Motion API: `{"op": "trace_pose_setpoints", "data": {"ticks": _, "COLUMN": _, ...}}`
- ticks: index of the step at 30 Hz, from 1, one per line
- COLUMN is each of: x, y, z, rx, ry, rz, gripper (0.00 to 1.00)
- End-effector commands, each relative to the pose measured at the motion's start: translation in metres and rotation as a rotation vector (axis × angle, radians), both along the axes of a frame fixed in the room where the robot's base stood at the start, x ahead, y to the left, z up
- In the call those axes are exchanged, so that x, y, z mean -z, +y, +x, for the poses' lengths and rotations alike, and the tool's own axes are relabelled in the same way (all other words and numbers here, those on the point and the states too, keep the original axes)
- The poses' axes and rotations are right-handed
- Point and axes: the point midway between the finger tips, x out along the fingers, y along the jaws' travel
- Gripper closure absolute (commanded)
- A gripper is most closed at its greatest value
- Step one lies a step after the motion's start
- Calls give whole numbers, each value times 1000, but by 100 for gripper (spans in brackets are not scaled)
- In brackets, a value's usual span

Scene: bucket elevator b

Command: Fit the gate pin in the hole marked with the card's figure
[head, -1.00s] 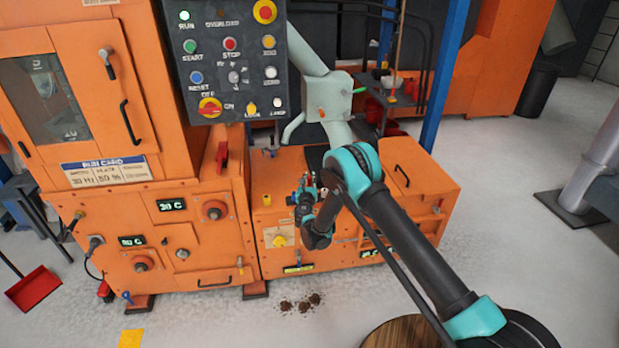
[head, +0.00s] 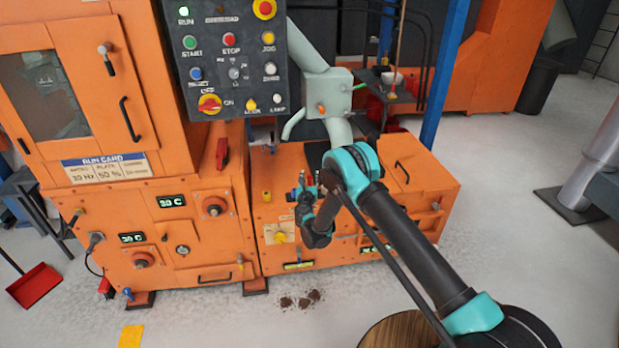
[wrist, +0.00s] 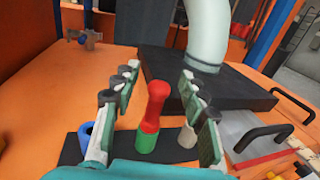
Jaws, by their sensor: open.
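A red-handled pin (wrist: 157,101) stands upright in the wrist view, its lower end at a green collar (wrist: 147,141) on a dark strip (wrist: 112,146). I cannot see how deep it sits. A blue collar (wrist: 86,132) is to its left and a whitish collar (wrist: 187,136) to its right. My gripper (wrist: 159,75) is open, with one finger on each side of the red handle and gaps visible. In the head view my gripper (head: 306,192) is over the low orange housing. The run card (head: 109,169) on the cabinet seems to read 30 Hz and 50 %. No hole marks are readable.
A pale pipe (wrist: 207,35) rises close behind my right finger, over a dark plate (wrist: 205,95). A black handle (wrist: 263,137) on a grey lid is at the right. In the head view the control panel (head: 237,60) hangs left of my arm. Floor in front is mostly clear.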

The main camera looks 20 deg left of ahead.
Motion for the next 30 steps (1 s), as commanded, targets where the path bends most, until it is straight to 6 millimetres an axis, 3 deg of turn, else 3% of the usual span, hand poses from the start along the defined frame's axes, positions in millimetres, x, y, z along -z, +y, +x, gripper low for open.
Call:
{"op": "trace_pose_setpoints", "data": {"ticks": 5, "x": 0, "y": -1, "z": -4, "rx": 0, "ry": 0, "rz": 0, "gripper": 57}}
{"op": "trace_pose_setpoints", "data": {"ticks": 18, "x": 0, "y": -18, "z": -64, "rx": -1, "ry": 0, "rz": 0, "gripper": 57}}
{"op": "trace_pose_setpoints", "data": {"ticks": 30, "x": 0, "y": -21, "z": -72, "rx": 0, "ry": 0, "rz": 0, "gripper": 57}}
